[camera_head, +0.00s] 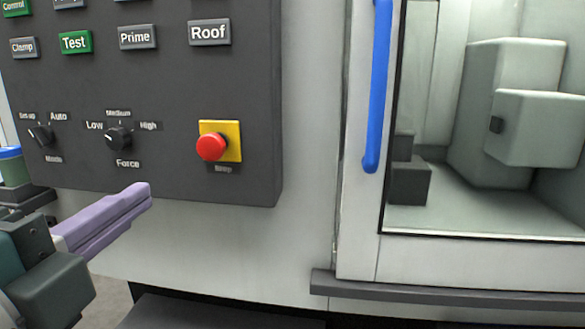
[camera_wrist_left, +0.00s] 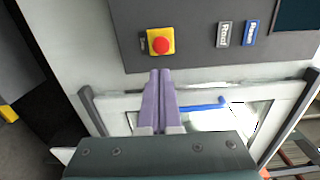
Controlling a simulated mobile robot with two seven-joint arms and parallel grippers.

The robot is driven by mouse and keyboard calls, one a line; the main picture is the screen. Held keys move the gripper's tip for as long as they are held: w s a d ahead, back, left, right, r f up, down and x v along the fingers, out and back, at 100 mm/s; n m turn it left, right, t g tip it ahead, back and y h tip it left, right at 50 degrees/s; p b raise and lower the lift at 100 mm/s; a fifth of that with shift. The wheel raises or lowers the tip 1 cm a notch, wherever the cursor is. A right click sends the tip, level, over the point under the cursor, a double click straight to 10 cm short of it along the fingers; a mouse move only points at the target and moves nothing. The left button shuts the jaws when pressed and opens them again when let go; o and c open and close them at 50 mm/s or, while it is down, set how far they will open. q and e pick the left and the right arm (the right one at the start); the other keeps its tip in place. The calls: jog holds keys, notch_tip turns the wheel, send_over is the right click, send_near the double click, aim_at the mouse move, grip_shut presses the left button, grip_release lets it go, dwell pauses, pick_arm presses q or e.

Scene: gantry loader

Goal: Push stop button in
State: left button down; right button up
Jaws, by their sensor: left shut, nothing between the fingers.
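The stop button (camera_head: 212,147) is a round red knob on a yellow square plate, low on the right side of the dark control panel (camera_head: 180,95). It stands out from its plate. My left gripper (camera_head: 145,192) has purple fingers closed together with nothing between them. In the head view it is below and to the left of the button, apart from it. In the left wrist view, the fingertips (camera_wrist_left: 160,72) point toward the red button (camera_wrist_left: 161,45), with a gap showing between them. My right gripper is not in view.
Labelled buttons such as Test (camera_head: 75,42) and Roof (camera_head: 209,32) are above. A Force knob (camera_head: 118,138) and a Mode knob (camera_head: 41,135) are left of the stop button. A blue door handle (camera_head: 377,90) and a dark ledge (camera_head: 440,291) lie to the right.

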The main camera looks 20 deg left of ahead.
pick_arm(q)
jog(key=p, duration=0.3)
send_near(208, 151)
jog(key=x, duration=0.5)
jog(key=shift+w+r, duration=0.1)
jog(key=shift+w, duration=0.3)
jog(key=shift+w+a, duration=0.2)
jog(key=shift+w, duration=0.35)
